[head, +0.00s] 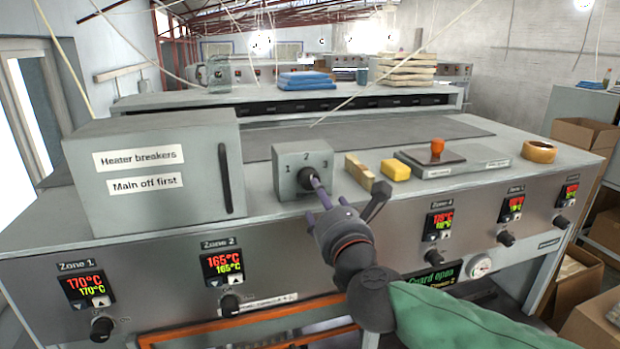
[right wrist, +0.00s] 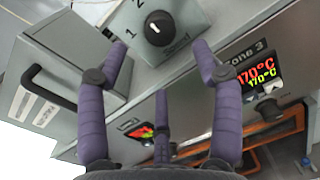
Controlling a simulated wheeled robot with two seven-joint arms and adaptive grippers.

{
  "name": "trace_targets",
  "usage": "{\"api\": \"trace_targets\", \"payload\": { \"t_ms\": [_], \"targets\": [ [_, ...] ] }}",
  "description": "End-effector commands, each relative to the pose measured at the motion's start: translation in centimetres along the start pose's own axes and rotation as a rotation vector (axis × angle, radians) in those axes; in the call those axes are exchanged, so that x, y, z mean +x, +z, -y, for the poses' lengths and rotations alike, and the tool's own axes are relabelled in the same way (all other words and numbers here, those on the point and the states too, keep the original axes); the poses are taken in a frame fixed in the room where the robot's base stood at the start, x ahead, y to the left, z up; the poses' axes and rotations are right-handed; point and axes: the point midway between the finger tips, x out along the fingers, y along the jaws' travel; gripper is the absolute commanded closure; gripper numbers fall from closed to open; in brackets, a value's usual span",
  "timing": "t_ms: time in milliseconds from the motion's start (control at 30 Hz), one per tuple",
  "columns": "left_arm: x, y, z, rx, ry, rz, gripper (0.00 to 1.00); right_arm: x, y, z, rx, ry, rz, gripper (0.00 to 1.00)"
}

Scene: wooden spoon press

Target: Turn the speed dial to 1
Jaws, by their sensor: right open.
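The speed dial (head: 307,178) is a black round knob on the front of a small grey box (head: 290,157) marked 1, 2 and 3. In the right wrist view the dial (right wrist: 160,28) shows a short white mark on its left part, roughly between the 1 and 2 sides; its exact setting is hard to tell. My right gripper (head: 325,203) is in front of the box, its purple fingers partly covering the dial in the head view. In the right wrist view my gripper (right wrist: 160,60) is open and empty, fingers spread below and beside the dial, apparently not touching it. My left gripper is not in view.
A large grey breaker box (head: 160,170) stands left of the dial box. Zone knobs (head: 231,304) stick out along the front panel.

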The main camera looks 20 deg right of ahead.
Motion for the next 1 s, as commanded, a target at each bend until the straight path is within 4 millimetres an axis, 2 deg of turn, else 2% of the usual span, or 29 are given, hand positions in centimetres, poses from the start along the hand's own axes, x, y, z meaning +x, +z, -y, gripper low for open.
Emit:
{"api": "trace_targets", "payload": {
  "t_ms": [300, 500, 700, 967, 1000],
  "targets": [
    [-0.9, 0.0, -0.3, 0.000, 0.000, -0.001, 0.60, 5.7, -0.2, -0.1, -0.004, 0.000, -0.006, 0.34],
    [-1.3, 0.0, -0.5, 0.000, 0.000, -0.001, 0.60, 8.2, -0.1, 0.0, -0.004, 0.000, -0.004, 0.34],
    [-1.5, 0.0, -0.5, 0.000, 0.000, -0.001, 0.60, 9.3, -0.2, -0.1, -0.004, 0.002, -0.003, 0.34],
    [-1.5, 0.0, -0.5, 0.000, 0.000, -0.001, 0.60, 9.4, -0.2, -0.1, -0.003, 0.002, -0.003, 0.34],
    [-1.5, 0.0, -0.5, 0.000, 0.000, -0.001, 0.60, 9.4, -0.2, -0.1, -0.003, 0.002, -0.002, 0.37]
  ]
}}
